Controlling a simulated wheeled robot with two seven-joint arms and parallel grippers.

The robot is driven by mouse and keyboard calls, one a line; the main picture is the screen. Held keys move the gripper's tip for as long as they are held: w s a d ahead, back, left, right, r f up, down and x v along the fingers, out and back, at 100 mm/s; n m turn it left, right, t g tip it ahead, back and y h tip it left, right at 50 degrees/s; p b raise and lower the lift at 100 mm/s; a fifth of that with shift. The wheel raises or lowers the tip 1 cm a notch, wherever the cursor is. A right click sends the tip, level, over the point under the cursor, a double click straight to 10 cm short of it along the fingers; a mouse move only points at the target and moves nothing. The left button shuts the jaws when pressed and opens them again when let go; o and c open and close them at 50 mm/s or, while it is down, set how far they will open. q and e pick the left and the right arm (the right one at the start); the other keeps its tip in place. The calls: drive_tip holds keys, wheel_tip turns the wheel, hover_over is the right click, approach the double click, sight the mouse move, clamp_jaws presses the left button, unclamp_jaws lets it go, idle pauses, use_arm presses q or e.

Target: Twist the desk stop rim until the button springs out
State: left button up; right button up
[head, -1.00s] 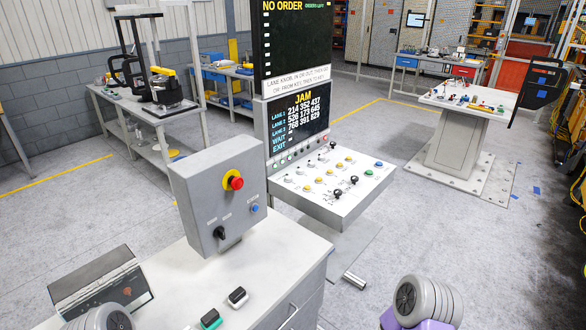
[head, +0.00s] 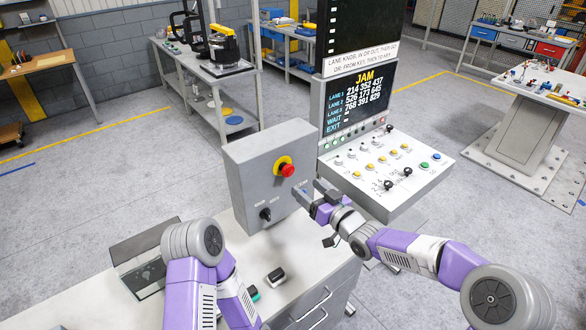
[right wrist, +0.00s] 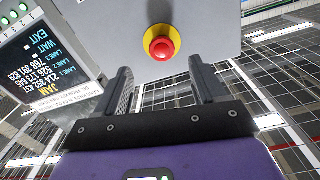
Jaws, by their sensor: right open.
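The desk stop is a red button (head: 288,170) on a yellow rim (head: 279,163), on the front of a grey box (head: 240,170) standing on the desk. In the right wrist view the red button (right wrist: 161,48) and yellow rim (right wrist: 148,36) lie beyond my fingertips, centred roughly between them. I cannot tell whether the button is pressed in or out. My right gripper (head: 309,191) is open and empty, just right of and below the stop in the head view, and apart from it. My left arm rises at the left; its gripper does not show.
A black selector knob (head: 265,214) sits low on the box. The sloped console (head: 385,165) with knobs and the JAM screen (head: 357,97) stand close behind my right gripper. On the desk (head: 95,300) lie a tilted dark panel (head: 140,255) and a small black-topped block (head: 276,276).

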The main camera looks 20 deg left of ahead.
sight(290, 171)
drive_tip(key=shift+r+p+x, duration=0.2)
drive_tip(key=shift+p+x, duration=0.2)
drive_tip(key=shift+x, duration=1.5)
drive_tip(key=shift+r+p+x, duration=0.2)
drive_tip(key=shift+p+x, duration=0.15)
drive_tip(key=shift+x, duration=1.6)
drive_tip(key=c, duration=1.1)
drive_tip(key=m, duration=0.3)
drive_tip(key=shift+m, duration=0.3)
drive_tip(key=shift+m+b, duration=0.6)
drive_tip(key=shift+m, duration=1.2)
